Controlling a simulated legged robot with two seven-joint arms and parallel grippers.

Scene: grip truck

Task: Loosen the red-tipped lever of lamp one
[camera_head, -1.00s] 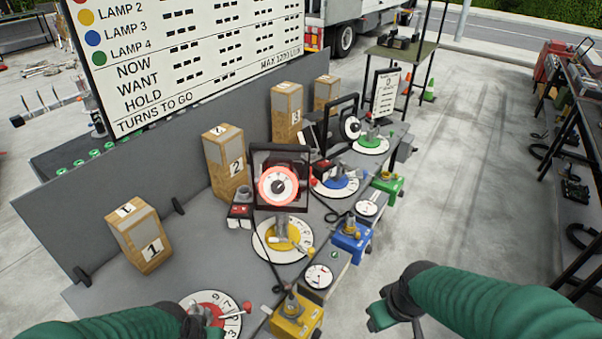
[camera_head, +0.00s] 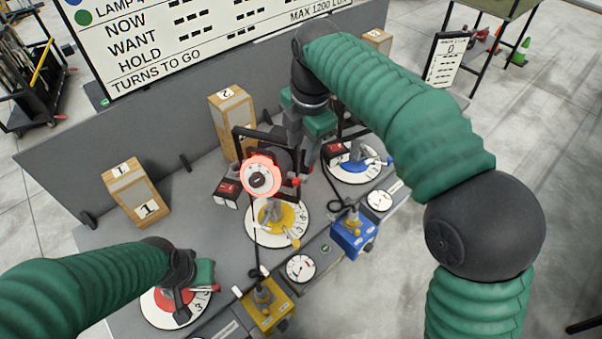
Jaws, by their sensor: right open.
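The red dial of lamp one (camera_head: 163,318), with a white numbered ring, lies at the lower left of the bench. My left gripper (camera_head: 188,285) is over this dial and covers most of its middle. My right gripper (camera_head: 312,150) is open, pointing down behind and to the right of the lit lamp head (camera_head: 262,175) above the yellow dial (camera_head: 270,238).
Box 1 (camera_head: 138,196) stands behind the red dial, and box 2 (camera_head: 233,115) farther back. A yellow block (camera_head: 265,308) and a blue block (camera_head: 351,233) sit along the front edge. The blue dial (camera_head: 372,166) is to the right. A grey panel and board close the back.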

